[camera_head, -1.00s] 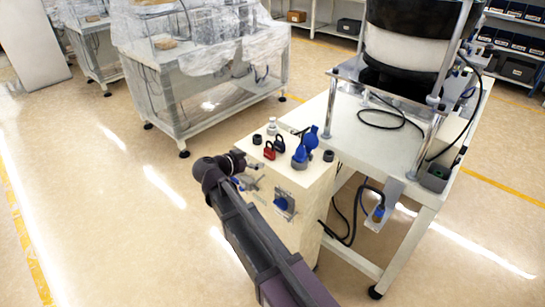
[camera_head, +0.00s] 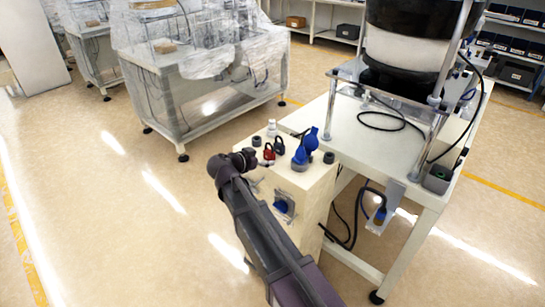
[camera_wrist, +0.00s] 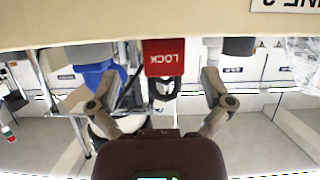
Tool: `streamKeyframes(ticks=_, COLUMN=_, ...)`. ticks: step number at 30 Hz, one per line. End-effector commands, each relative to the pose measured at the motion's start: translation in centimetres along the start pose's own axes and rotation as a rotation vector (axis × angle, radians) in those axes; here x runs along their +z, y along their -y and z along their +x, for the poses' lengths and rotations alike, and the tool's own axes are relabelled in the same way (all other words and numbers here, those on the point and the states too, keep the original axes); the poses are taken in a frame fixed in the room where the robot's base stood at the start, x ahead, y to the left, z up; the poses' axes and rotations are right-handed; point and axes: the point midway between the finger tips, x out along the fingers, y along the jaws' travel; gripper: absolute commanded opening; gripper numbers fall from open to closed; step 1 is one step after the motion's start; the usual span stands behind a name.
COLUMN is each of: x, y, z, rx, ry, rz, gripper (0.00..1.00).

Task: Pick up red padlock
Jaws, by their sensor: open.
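The red padlock (camera_head: 268,152) stands on top of the cream cabinet (camera_head: 313,190), near its front left edge. In the wrist view the red padlock (camera_wrist: 165,58) shows upside down, with the word LOCK on its body and a dark shackle. My gripper (camera_wrist: 164,50) is open, with one finger on each side of the padlock and visible gaps between. In the head view my gripper (camera_head: 250,160) is at the cabinet's front left edge, right by the padlock. Whether the fingers touch the cabinet top is unclear.
Blue connectors (camera_head: 305,147), dark round knobs (camera_head: 257,140) and a whitish fitting (camera_head: 272,127) crowd the cabinet top. The feeder table (camera_head: 345,125) stands to the right. The floor at left is clear.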

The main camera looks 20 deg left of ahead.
Motion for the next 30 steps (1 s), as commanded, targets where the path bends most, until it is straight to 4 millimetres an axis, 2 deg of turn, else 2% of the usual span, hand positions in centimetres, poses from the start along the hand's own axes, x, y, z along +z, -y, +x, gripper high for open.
streamKeyframes(ticks=4, x=0.0, y=0.4, z=2.0, rx=0.000, ry=0.000, rz=0.001, gripper=1.00)
streamKeyframes(ticks=9, x=0.0, y=0.3, z=3.3, rx=-0.002, ry=0.001, rz=0.000, gripper=1.00)
streamKeyframes(ticks=27, x=-0.1, y=0.3, z=3.4, rx=-0.003, ry=0.001, rz=-0.001, gripper=1.00)
streamKeyframes(ticks=28, x=-0.1, y=0.3, z=3.4, rx=-0.003, ry=0.001, rz=-0.001, gripper=0.97)
streamKeyframes(ticks=30, x=-0.1, y=0.3, z=3.4, rx=-0.003, ry=0.001, rz=-0.001, gripper=0.76)
